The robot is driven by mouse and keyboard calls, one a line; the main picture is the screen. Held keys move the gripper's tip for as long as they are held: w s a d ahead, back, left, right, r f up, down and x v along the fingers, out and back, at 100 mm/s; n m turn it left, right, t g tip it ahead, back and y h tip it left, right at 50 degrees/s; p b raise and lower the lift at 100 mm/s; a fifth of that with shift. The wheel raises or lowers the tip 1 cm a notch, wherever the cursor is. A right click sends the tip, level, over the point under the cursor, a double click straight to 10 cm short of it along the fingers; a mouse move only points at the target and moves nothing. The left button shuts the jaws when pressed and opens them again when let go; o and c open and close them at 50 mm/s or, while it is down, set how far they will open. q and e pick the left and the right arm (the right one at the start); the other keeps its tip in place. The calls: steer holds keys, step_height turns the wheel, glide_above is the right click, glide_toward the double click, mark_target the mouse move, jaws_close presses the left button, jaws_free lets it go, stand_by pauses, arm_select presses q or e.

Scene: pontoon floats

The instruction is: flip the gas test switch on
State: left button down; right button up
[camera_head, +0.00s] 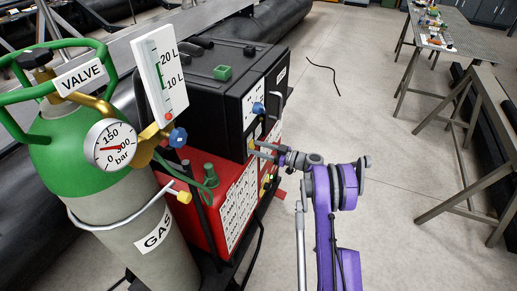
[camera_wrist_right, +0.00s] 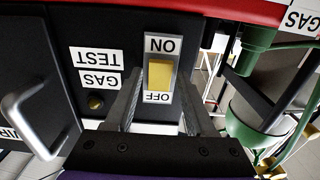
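The gas test switch is a yellow rocker (camera_wrist_right: 160,74) on a black panel in the right wrist view, set between an ON label and an OFF label, with a GAS TEST label (camera_wrist_right: 97,68) beside it. The lettering appears upside down. I cannot tell which way the rocker is tipped. My right gripper (camera_wrist_right: 160,108) is open and empty, its two fingers either side of the OFF end of the switch. Contact is not clear. In the head view, my right gripper (camera_head: 258,150) reaches the black box (camera_head: 220,90) from the right. My left gripper is not in view.
A green-topped gas cylinder (camera_head: 75,150) with a pressure gauge (camera_head: 110,146) stands at the left. A red box (camera_head: 225,215) is under the black one. A drawer-like handle (camera_wrist_right: 32,118) juts from the panel near the gripper.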

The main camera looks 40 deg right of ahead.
jaws_close()
steer(key=f+t+y+b, duration=0.1)
steer(key=t+b, duration=0.1)
steer(key=b, duration=0.1)
steer(key=shift+f+b, duration=0.1)
steer(key=shift+b, duration=0.3)
steer(key=shift+w+t+y+b, duration=0.1)
steer(key=shift+t+y+b, duration=0.2)
steer(key=shift+t+b, duration=0.25)
steer(key=shift+r, duration=0.2)
steer(key=shift+o, duration=1.4)
jaws_free()
steer(key=v, duration=1)
steer(key=shift+s+d+b, duration=0.15)
steer(key=shift+s+b, duration=0.2)
steer(key=shift+b, duration=0.05)
